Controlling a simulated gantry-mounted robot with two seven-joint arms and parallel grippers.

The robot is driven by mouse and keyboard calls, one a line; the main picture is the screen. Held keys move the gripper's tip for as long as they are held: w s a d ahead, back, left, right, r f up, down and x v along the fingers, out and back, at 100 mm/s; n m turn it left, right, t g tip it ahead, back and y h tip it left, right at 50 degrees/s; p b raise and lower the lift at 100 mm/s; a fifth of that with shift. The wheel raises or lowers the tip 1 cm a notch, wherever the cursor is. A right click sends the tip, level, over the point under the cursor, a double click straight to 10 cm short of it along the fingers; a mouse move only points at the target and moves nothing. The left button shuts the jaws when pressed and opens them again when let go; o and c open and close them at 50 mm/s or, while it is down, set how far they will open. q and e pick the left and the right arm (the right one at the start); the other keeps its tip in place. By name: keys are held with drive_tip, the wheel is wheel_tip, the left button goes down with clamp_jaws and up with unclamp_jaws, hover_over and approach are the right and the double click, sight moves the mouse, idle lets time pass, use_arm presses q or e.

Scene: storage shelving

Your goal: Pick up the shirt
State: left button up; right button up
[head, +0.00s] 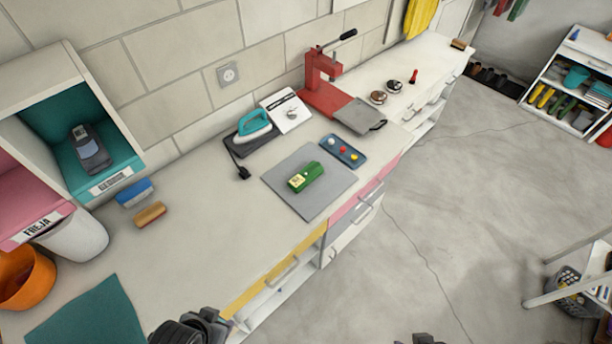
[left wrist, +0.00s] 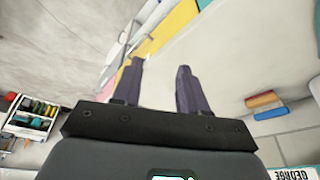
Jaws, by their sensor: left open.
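No clear shirt shows in either view. A flat teal cloth or mat (head: 88,316) lies on the worktop at the lower left of the head view; I cannot tell if it is a shirt. A yellow cloth-like item (head: 421,16) hangs on the wall at the top, cut off by the frame. My left gripper (head: 215,321) is at the worktop's front edge, right of the teal cloth. In the left wrist view its fingers (left wrist: 158,84) are apart with nothing between them. A small dark part at the bottom edge (head: 427,339) may be my right gripper.
The worktop (head: 215,225) holds an orange pot (head: 24,277), blue and orange brushes, an iron (head: 254,126), a grey mat with a green box (head: 306,177), and a red press (head: 322,85). Cubbies stand at left. A shelf (head: 575,80) stands far right. The floor between is clear.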

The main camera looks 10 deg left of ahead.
idle(0.3)
use_arm(q)
drive_tip(key=o, duration=0.9)
